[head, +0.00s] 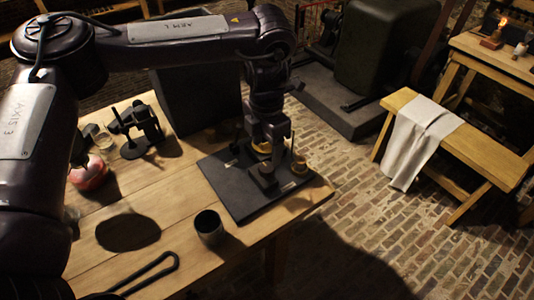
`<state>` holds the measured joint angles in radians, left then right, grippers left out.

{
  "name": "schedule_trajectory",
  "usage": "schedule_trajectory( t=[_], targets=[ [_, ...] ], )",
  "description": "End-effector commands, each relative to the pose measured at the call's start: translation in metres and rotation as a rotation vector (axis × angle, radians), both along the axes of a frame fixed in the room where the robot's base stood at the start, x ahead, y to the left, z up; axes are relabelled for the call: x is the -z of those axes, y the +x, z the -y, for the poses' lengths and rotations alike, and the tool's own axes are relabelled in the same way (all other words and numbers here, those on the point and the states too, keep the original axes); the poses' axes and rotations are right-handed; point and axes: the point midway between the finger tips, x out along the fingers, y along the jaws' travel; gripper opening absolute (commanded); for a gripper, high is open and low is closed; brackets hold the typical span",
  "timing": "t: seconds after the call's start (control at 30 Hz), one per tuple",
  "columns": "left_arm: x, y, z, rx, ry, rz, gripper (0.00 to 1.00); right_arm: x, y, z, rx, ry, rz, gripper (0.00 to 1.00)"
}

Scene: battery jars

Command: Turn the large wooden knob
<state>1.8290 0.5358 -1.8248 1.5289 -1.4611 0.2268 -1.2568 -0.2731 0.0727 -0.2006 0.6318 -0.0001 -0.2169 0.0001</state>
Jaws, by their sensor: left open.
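A flat black board (226,190) lies at the right end of the wooden table. On it, a round yellowish piece (262,147), possibly the large wooden knob, shows partly behind my left gripper. The gripper hides much of it, so I cannot tell its turn or whether I touch it. My left gripper (268,162) points down over the board, open, among the small fittings there. A short brass-coloured post (299,165) stands just right of it. My right gripper is not in view.
A dark cup (210,228) stands near the table's front edge. A long black handle (150,271) lies in front. A bench with a cloth (424,136) stands apart at the right.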

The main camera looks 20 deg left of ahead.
Motion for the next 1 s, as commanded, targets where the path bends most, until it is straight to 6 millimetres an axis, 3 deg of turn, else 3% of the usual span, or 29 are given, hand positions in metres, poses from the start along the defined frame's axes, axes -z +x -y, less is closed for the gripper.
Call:
schedule_trajectory(
  t=[0.1, 0.27, 0.43, 0.6, 0.73, 1.0],
  targets=[
    [0.024, -0.001, 0.0, -0.002, -0.001, -0.005, 0.61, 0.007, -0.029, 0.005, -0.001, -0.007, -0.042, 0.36],
    [0.048, -0.001, 0.0, -0.002, -0.001, -0.003, 0.61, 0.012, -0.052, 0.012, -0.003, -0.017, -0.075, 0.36],
    [0.063, 0.0, 0.0, -0.001, -0.002, -0.001, 0.61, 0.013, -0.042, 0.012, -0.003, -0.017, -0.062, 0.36],
    [0.066, 0.0, 0.0, -0.001, 0.001, 0.001, 0.61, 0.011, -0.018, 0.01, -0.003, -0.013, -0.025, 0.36],
    [0.066, 0.0, 0.0, -0.001, 0.0, 0.001, 0.61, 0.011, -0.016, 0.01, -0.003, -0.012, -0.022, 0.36],
    [0.065, 0.0, 0.0, -0.001, 0.0, 0.001, 0.28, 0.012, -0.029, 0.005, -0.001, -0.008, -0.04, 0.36]
  ],
)
